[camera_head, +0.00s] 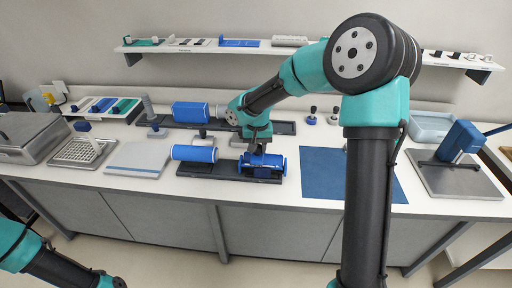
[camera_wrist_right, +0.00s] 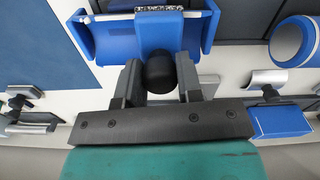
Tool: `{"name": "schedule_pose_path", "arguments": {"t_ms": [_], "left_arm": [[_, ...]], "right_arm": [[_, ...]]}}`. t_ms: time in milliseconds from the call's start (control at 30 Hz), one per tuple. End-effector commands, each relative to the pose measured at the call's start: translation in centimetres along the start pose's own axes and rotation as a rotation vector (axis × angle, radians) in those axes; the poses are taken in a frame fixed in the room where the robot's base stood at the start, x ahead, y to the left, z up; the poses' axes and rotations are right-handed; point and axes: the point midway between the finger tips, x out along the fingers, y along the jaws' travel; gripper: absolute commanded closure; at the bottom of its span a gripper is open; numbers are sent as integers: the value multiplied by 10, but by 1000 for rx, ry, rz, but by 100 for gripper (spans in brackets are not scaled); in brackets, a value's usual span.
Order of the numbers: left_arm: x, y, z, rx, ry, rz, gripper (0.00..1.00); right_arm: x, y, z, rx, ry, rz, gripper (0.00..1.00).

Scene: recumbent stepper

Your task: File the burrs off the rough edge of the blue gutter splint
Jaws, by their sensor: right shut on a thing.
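The blue gutter splint (camera_head: 277,165) lies on a dark stand at the front middle of the bench. In the right wrist view it is a blue trough (camera_wrist_right: 103,42) with raised side walls. My right gripper (camera_head: 258,147) points down over it, its fingers (camera_wrist_right: 160,88) shut around a black rounded knob (camera_wrist_right: 160,70), which looks like a tool handle. A thin grey bar with a textured middle part (camera_wrist_right: 158,9), perhaps the file, lies across the splint's far side. I cannot tell whether it touches the edge. My left gripper is out of view; only its arm shows at lower left.
A blue mat (camera_head: 330,170) lies clear to the right. A grey plate (camera_head: 138,158) and perforated tray (camera_head: 80,151) are on the left, a blue-handled press (camera_head: 460,140) on the right.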

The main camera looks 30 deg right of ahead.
Motion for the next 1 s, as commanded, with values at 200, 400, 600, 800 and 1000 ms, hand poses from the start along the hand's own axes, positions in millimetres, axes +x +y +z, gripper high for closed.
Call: {"name": "schedule_pose_path", "arguments": {"t_ms": [200, 400, 600, 800, 1000], "left_arm": [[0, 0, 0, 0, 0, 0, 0], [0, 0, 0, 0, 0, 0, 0], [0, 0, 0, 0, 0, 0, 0], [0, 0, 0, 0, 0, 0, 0], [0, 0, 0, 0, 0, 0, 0]], "right_arm": [[0, 2, 0, 0, -1, 1, 86], [2, 10, 2, 0, -2, 1, 86], [3, 18, 3, 0, -3, 1, 86], [4, 20, 4, 0, -4, 2, 85], [4, 21, 4, 0, -5, 2, 85]]}}
